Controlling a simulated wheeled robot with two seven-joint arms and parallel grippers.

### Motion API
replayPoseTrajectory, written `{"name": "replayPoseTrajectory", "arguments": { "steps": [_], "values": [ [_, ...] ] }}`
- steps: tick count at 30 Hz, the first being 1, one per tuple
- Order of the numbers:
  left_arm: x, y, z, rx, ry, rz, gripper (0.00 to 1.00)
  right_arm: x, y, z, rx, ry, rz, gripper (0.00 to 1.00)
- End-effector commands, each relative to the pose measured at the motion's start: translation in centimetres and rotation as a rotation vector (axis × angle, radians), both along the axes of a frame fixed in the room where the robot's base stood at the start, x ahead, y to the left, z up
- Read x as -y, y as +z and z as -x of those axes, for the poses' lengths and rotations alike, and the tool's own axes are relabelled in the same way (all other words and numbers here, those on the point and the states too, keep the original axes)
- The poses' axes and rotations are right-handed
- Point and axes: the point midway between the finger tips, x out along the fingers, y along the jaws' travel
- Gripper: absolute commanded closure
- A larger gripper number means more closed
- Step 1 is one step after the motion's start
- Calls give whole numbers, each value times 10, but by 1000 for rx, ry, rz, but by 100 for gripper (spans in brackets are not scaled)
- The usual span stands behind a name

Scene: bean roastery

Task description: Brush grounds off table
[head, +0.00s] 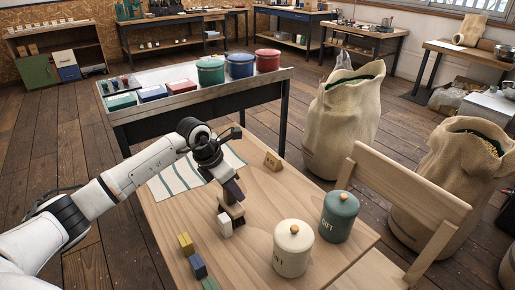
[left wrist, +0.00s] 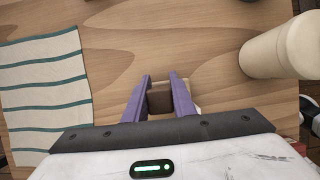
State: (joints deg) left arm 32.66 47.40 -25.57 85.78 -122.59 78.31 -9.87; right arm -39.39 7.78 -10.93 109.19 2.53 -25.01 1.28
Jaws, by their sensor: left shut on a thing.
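My left gripper (head: 233,192), with purple fingers, is over the near wooden table (head: 268,205). It is shut on a small brown brush-like thing (left wrist: 160,97), which stands low over or on the tabletop; I cannot tell if it touches. A white part (head: 225,224) shows beside its brown body in the head view and may be bristles or a separate block. In the left wrist view the fingers (left wrist: 159,88) close on both sides of the brown piece. I cannot make out any grounds on the table. My right gripper is not in view.
A striped cloth (head: 185,178) lies on the table's left. A cream canister (head: 293,250) and a teal canister (head: 339,218) stand at the right, a wooden block (head: 272,160) behind. Yellow (head: 186,244) and blue (head: 198,266) blocks lie near the front. A chair (head: 405,190) stands right.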

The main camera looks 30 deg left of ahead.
Motion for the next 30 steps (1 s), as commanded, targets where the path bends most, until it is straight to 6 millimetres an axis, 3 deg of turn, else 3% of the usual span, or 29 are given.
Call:
{"name": "replayPoseTrajectory", "arguments": {
  "steps": [2,14,22,30],
  "values": [
    [-1,25,-1,9,0,-1,98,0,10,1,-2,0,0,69],
    [-3,59,1,7,6,0,98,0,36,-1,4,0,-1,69],
    [-5,78,2,7,10,1,98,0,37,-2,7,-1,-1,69],
    [-5,81,3,6,10,1,98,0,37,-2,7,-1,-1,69]
  ]
}}
